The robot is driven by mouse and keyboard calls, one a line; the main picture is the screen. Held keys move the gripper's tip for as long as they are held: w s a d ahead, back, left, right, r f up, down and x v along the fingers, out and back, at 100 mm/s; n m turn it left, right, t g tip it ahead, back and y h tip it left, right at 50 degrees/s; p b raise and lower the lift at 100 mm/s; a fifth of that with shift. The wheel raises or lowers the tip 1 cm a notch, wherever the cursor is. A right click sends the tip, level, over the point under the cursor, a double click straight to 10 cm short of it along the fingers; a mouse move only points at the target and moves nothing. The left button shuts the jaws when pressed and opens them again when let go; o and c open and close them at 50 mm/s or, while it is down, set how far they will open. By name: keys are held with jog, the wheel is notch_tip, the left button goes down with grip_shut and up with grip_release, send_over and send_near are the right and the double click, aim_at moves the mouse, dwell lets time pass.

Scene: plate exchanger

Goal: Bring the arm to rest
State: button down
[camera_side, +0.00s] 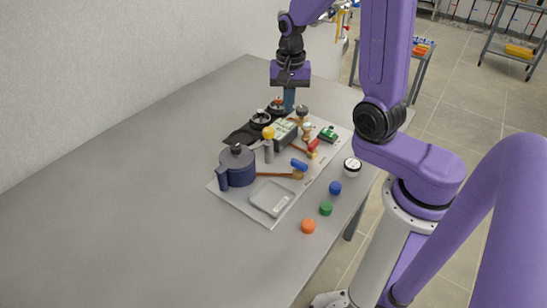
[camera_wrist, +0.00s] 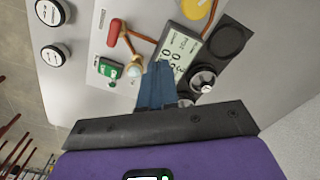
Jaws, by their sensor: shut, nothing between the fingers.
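My gripper (camera_side: 289,110) points down over the far end of the light board (camera_side: 240,206), above or beside the black knobs there; the exact gap cannot be told. Its blue fingers are together and empty. In the wrist view the closed fingers (camera_wrist: 160,66) hide part of the grey display unit (camera_wrist: 180,47) behind them. A black knob with a silver top (camera_wrist: 203,80) lies just right of the fingers. A brass fitting (camera_wrist: 133,70) and a green block (camera_wrist: 110,69) lie to their left.
A dark blue pot (camera_side: 237,168) with a black lid knob stands at the board's near left. A blue cap (camera_side: 335,187), a green cap (camera_side: 326,208), an orange cap (camera_side: 308,226) and a white round piece (camera_side: 352,166) line the table's right side. The table's left is clear.

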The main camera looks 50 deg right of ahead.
jog(key=s+a+r+n, duration=0.3)
jog(key=s+a+n, duration=0.3)
jog(key=a+n, duration=0.45)
jog(key=s+a+r+n, duration=0.1)
jog(key=s+n, duration=1.2)
jog(key=s, duration=0.2)
jog(key=shift+s+r, duration=0.2)
dwell(0.6)
